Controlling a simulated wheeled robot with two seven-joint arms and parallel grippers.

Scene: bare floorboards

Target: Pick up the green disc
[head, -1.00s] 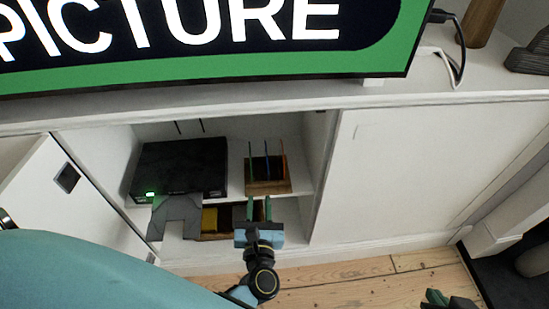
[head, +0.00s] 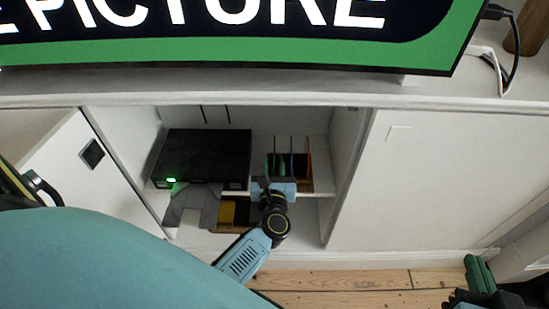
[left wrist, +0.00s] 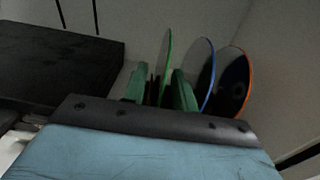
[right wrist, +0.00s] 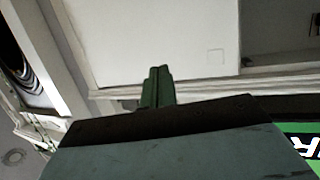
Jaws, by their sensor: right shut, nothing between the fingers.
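The green disc (left wrist: 166,62) stands upright on edge, nearest the black box in a row with a blue-rimmed disc (left wrist: 203,70) and an orange-rimmed disc (left wrist: 236,85). My left gripper (left wrist: 160,88) is open, with its green fingers on either side of the green disc's lower part. A gap shows between the left finger and the disc; contact on the other side is unclear. In the head view my left gripper (head: 274,168) reaches into the cabinet at the discs. My right gripper (right wrist: 157,86) is shut and empty, away at the lower right in the head view (head: 480,274).
A black box (head: 205,158) with a green light fills the shelf's left side. The wooden disc rack (head: 307,177) is close to the cabinet's right wall. A grey piece (head: 195,207) and a yellow item (head: 228,212) are below. The cabinet door (head: 90,165) stands open at left.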

